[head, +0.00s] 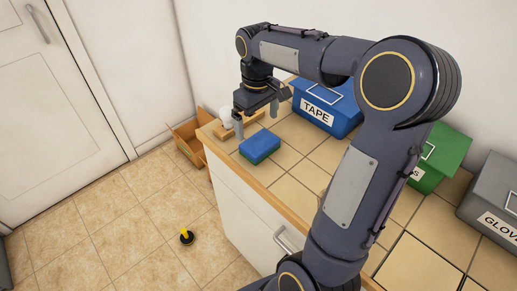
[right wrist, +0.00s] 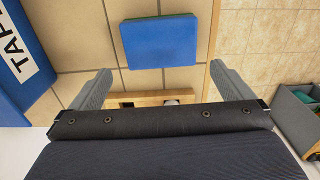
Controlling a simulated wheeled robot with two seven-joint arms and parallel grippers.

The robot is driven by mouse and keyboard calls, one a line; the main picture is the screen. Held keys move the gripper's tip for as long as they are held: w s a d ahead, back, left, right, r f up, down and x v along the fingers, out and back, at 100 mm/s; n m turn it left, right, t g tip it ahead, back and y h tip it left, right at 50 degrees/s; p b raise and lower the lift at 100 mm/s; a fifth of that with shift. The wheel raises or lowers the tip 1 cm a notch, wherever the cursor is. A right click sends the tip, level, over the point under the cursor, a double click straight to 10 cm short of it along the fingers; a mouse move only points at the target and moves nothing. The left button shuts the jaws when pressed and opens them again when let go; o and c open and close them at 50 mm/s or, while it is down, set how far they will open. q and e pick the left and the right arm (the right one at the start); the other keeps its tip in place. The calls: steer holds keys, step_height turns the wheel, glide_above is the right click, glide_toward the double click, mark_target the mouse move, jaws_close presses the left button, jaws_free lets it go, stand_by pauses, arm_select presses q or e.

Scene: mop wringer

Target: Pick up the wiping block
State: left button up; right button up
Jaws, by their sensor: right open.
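The wiping block (head: 260,146), a blue block, lies flat on the tiled counter near its front left edge. It also shows in the right wrist view (right wrist: 160,42), blue on top with a thin green edge, ahead of the fingertips. My right gripper (head: 256,117) is open and empty, above the counter and just behind the block in the head view. Its fingers (right wrist: 162,78) are set wider than the block appears, and nothing is between them at block height. My left gripper is not in view.
A wooden piece (head: 226,130) with a white object (head: 226,117) lies below my right gripper. A blue TAPE bin (head: 338,105), green bin (head: 440,155) and grey GLOVES bin (head: 490,195) line the wall. An open box (head: 186,140) and a black-and-yellow object (head: 186,237) are on the floor.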

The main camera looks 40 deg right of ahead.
mark_target(260, 142)
steer(key=f, duration=0.4)
steer(key=s+f, duration=0.1)
steer(key=f, duration=0.1)
steer(key=shift+f, duration=0.75)
steer(key=c, duration=0.7)
